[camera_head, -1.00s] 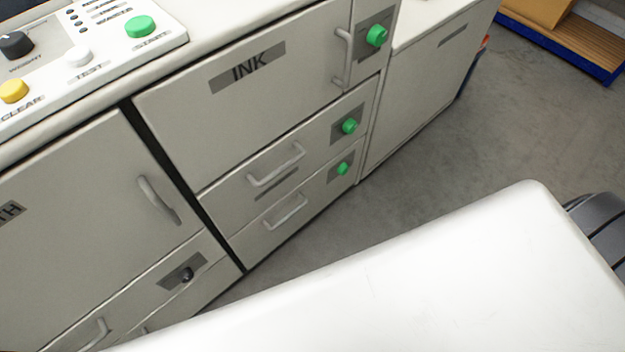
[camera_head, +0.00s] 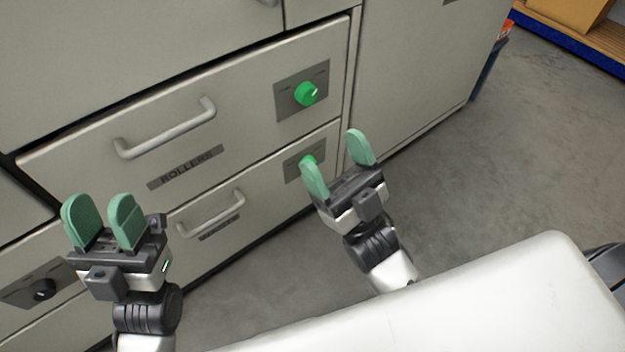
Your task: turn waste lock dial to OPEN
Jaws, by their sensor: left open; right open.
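A green dial (camera_head: 308,160) sits on a grey plate at the right end of the lower drawer (camera_head: 262,186). The dial's setting cannot be read. My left gripper (camera_head: 98,208) is open and empty at the lower left, away from the dials.
The ROLLERS drawer (camera_head: 240,112) above has its own green dial (camera_head: 307,93) and a bar handle (camera_head: 168,135). A black knob (camera_head: 44,289) is on a panel at the lower left. Bare grey floor (camera_head: 500,150) lies to the right.

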